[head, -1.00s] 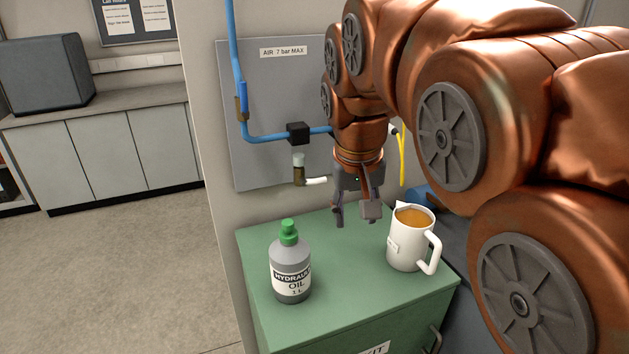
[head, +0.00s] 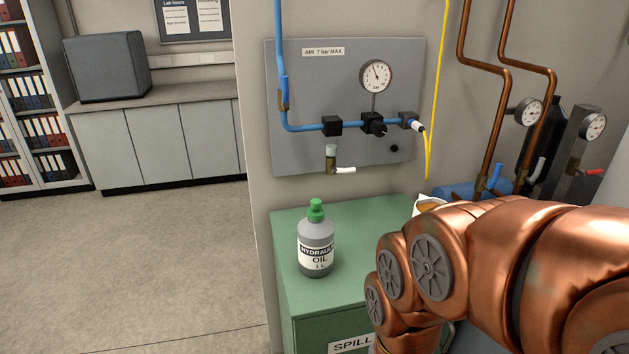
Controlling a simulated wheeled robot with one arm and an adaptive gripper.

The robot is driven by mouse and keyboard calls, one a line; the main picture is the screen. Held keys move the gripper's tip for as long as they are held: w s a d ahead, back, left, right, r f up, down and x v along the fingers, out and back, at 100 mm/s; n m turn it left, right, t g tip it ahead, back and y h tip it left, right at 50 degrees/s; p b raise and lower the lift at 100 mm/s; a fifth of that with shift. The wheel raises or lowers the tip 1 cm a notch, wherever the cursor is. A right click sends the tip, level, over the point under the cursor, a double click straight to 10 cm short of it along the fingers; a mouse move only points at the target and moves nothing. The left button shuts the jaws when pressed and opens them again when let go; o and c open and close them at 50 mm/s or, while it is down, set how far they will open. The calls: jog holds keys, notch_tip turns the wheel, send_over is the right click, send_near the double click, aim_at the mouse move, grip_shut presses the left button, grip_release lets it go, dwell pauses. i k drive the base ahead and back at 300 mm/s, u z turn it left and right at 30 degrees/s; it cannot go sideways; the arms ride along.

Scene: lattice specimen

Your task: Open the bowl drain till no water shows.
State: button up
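A small filter bowl (head: 331,160) hangs below the blue air line on the grey wall panel (head: 293,90). Its upper part is pale and its lower part brassy. A white drain piece (head: 345,170) sticks out to the right from its lower end. The bowl is too small to tell whether water shows in it. My gripper is not in view. My copper arm bends down in front of the green cabinet, and its end runs out of the bottom of the picture, well below and right of the bowl.
A hydraulic oil bottle (head: 317,243) stands on the green cabinet (head: 290,226). A white jug (head: 425,202) behind it is mostly hidden by my arm. A pressure gauge (head: 376,76) and yellow hose (head: 436,100) are near the bowl. Open floor lies left.

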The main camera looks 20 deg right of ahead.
aim_at(335, 170)
jog(key=k, duration=0.25)
jog(key=u, duration=0.85)
jog(key=i, duration=1)
jog(key=z, duration=0.8)
